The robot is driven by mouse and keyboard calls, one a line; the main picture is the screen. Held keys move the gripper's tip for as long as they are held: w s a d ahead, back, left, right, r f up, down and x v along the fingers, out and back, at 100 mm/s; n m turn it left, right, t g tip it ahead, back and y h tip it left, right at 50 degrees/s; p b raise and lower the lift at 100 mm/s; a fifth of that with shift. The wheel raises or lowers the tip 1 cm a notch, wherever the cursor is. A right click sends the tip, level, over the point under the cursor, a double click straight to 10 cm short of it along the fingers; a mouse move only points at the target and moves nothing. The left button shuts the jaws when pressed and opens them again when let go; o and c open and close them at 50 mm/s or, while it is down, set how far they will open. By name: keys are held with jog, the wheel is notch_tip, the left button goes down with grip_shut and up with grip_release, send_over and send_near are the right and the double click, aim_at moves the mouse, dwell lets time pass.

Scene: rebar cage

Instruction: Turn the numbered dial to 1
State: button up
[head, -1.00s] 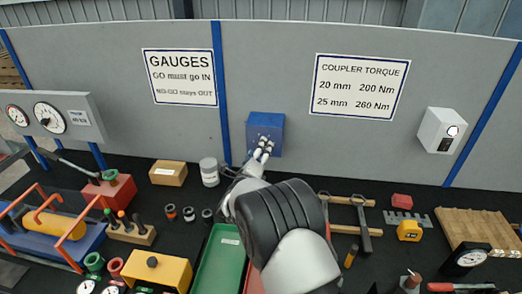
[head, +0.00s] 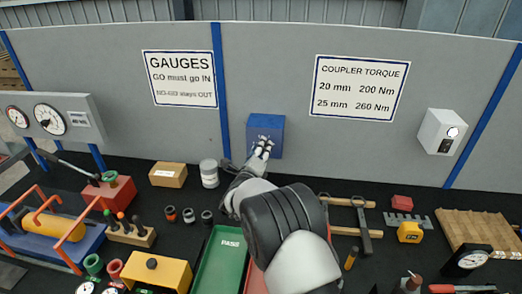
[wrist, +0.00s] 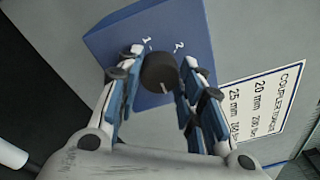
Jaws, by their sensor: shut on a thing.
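The numbered dial is a round black knob (wrist: 160,72) on the front of a blue box. The blue box (head: 265,125) is mounted on the grey wall panel, and it also fills the upper middle of the wrist view (wrist: 112,32). White numbers 1 and 2 show above the knob in the wrist view; other numbers are hidden or out of view. A small pale mark shows near the knob's lower edge, but I cannot tell which number the dial is set to. My gripper (head: 262,144) is shut on the knob, with one finger on each side (wrist: 157,80). In the head view my gripper hides the knob.
A coupler torque sign (head: 359,87) and a white switch box (head: 440,133) are on the wall to the right. A gauges sign (head: 180,78) is to the left. Below, the dark bench holds a white jar (head: 209,174), a cardboard box (head: 168,174), a green tray (head: 208,275) and tools.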

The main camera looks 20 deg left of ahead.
jog(key=c, duration=0.3)
jog(key=shift+f+b, duration=0.1)
jog(key=shift+b, duration=0.2)
jog(key=shift+w+d+m+g+y+b, duration=0.15)
jog(key=shift+m+y+b, duration=0.5)
jog(key=shift+m, duration=4.9)
jog(key=shift+s+d+m+g+y+b, duration=0.15)
jog(key=shift+m+y+b, duration=0.55)
jog(key=shift+m, duration=4.9)
jog(key=shift+w+d+m+g+y+b, duration=0.15)
jog(key=shift+m+y+b, duration=0.5)
jog(key=shift+m, duration=4.9)
